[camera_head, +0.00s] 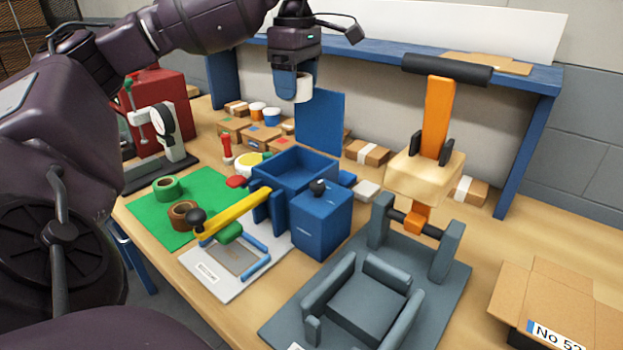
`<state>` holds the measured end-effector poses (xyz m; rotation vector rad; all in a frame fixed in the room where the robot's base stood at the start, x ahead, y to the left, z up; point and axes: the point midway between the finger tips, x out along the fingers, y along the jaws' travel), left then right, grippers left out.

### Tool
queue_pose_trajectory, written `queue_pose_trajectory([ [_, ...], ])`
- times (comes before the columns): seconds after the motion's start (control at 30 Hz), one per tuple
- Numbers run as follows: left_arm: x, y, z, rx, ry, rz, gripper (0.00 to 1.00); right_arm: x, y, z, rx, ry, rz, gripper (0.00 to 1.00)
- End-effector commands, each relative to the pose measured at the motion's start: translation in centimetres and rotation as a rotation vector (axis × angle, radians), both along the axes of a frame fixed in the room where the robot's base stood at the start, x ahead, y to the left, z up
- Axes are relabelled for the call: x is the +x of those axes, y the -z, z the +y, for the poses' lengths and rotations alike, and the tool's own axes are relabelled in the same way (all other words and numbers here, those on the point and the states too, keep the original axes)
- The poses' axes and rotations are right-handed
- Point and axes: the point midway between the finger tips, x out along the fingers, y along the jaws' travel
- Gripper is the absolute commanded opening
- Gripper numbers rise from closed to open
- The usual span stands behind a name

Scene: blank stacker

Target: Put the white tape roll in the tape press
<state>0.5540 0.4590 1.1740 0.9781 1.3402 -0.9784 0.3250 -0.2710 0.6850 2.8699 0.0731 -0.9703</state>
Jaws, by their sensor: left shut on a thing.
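My left gripper (294,84) is at the upper middle, in the air above the blue bin (296,162). It is shut on the white tape roll (304,90), which is partly hidden by the blue fingers. No label names the tape press. A large grey press (440,290) with a raised orange lever (437,115) stands at right. A smaller press with a yellow arm (235,214) stands at the middle front, and a white upright device (165,135) stands on a dark base at left. The roll is apart from all three. My right gripper is out of view.
A green mat (205,190) at left bears a green tape roll (167,188) and a brown one (184,214). A blue box (322,222) stands by the yellow arm. Small cartons (367,152) line the back below a blue shelf (385,62). An open carton (560,310) sits at front right.

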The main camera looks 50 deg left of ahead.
Motion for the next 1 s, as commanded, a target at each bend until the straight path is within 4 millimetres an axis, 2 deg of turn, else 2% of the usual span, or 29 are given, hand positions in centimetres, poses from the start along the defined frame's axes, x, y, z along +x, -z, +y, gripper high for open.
queue_pose_trajectory([
  [0.23, -0.1, 5.3, 0.0, 0.001, 0.001, 0.007, 0.43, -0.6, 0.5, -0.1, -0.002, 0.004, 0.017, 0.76],
  [0.6, -0.1, 13.0, 0.0, 0.0, 0.002, 0.005, 0.43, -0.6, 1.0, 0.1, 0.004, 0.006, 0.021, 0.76],
  [1.0, -0.1, 16.1, 0.0, -0.001, 0.003, 0.004, 0.43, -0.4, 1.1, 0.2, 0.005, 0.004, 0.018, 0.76],
])
